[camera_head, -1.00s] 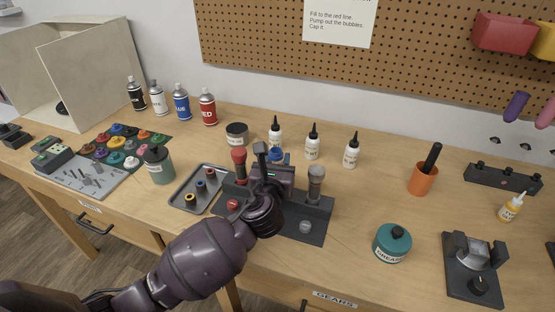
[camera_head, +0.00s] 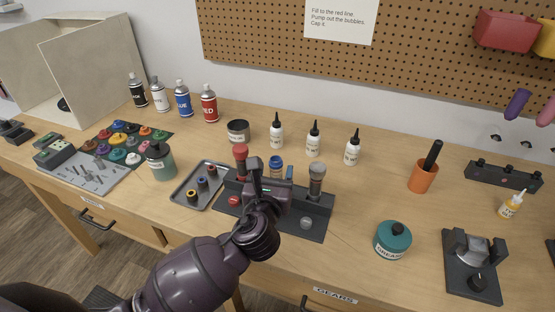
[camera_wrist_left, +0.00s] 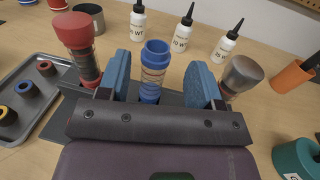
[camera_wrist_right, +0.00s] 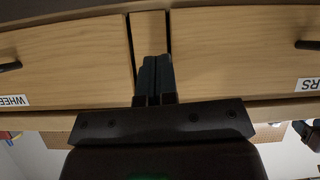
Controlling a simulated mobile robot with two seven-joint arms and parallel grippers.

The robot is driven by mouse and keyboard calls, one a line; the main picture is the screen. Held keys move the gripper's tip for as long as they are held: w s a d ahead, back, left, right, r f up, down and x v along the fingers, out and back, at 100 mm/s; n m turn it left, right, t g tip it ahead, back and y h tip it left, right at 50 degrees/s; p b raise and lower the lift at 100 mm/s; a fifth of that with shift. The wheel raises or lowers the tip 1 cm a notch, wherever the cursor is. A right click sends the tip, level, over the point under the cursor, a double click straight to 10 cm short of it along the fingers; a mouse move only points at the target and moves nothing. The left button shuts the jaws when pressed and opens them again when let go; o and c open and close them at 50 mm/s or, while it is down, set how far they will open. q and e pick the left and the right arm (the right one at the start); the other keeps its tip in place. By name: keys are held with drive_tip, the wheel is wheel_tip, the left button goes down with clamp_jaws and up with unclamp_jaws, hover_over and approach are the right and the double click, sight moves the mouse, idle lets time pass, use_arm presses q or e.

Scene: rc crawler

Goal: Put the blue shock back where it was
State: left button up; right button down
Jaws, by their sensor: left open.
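The blue shock (camera_head: 276,164) stands upright in the middle of the dark shock stand (camera_head: 318,215), between the red shock (camera_head: 240,160) and the grey shock (camera_head: 317,178). The left wrist view shows the blue shock (camera_wrist_left: 153,65) between the fingers of my left gripper (camera_wrist_left: 157,82), with a gap on both sides. My left gripper (camera_head: 273,173) is open and holds nothing. The foot of the blue shock is partly hidden, so its seating cannot be fully seen. My right gripper (camera_wrist_right: 153,80) shows only in its own wrist view, fingers together and empty, in front of the drawer fronts.
A tray (camera_head: 178,200) with small ringed parts lies left of the stand. White bottles (camera_head: 313,142) and a dark tin (camera_head: 238,131) stand behind it. A teal grease jar (camera_head: 393,241) and an orange cup (camera_head: 423,176) stand to the right, with bare table between.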

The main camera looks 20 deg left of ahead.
use_arm(q)
drive_tip(key=s, duration=0.6)
drive_tip(key=shift+d, duration=0.45)
use_arm(e)
drive_tip(key=shift+w+r, duration=0.25)
drive_tip(key=shift+w, duration=0.15)
drive_tip(key=shift+s, duration=0.1)
